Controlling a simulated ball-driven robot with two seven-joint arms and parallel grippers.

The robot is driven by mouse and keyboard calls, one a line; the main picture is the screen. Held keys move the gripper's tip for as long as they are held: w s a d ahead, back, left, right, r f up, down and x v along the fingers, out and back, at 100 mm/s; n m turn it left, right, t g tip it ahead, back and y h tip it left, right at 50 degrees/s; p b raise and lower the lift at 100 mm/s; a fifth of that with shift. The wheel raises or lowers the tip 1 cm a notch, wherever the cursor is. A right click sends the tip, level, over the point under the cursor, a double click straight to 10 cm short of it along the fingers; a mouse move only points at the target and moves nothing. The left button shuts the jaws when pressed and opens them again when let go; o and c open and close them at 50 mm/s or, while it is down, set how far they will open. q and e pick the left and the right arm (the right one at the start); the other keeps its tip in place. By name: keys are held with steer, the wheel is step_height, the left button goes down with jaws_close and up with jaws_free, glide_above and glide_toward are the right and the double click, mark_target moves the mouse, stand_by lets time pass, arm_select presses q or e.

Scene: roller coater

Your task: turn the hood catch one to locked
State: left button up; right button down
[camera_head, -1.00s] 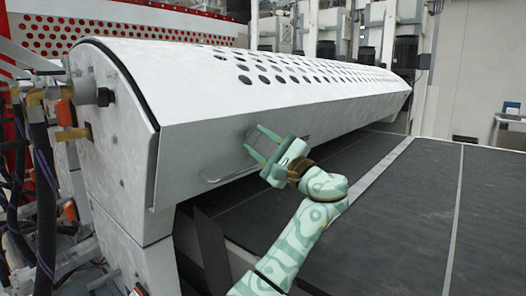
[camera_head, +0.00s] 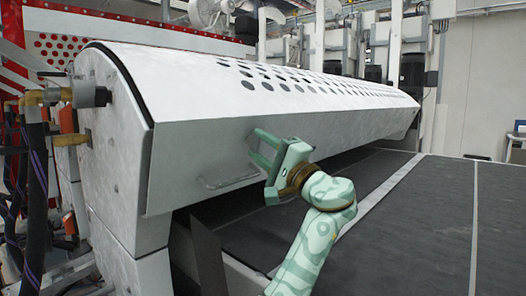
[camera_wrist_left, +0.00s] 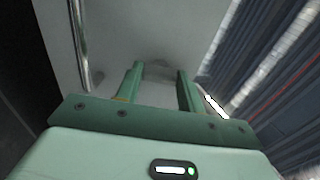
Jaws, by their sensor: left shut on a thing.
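The hood (camera_head: 330,120) is a long pale metal cover with rows of dark holes along its top. My left gripper (camera_head: 258,146) is at the lower front face of the hood, its fingers pointing at that face. In the left wrist view its two green fingers (camera_wrist_left: 160,69) stand apart, with a small grey piece (camera_wrist_left: 158,68), likely the hood catch, between their tips. The gripper is shut on this piece. In the head view the gripper hides the catch, so its locked or unlocked position cannot be told. My right gripper is not in view.
A metal bar handle (camera_head: 228,181) sits on the hood's front face, left of my gripper; a bar (camera_wrist_left: 80,45) also shows in the left wrist view. The dark conveyor bed (camera_head: 420,215) lies below. Hoses and brass fittings (camera_head: 45,98) crowd the left end.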

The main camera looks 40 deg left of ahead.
arm_select(q)
steer(key=o, duration=1)
steer(key=v, duration=1.6)
steer(key=shift+d+p, duration=0.2)
steer(key=shift+p, duration=0.2)
steer(key=shift+f, duration=0.1)
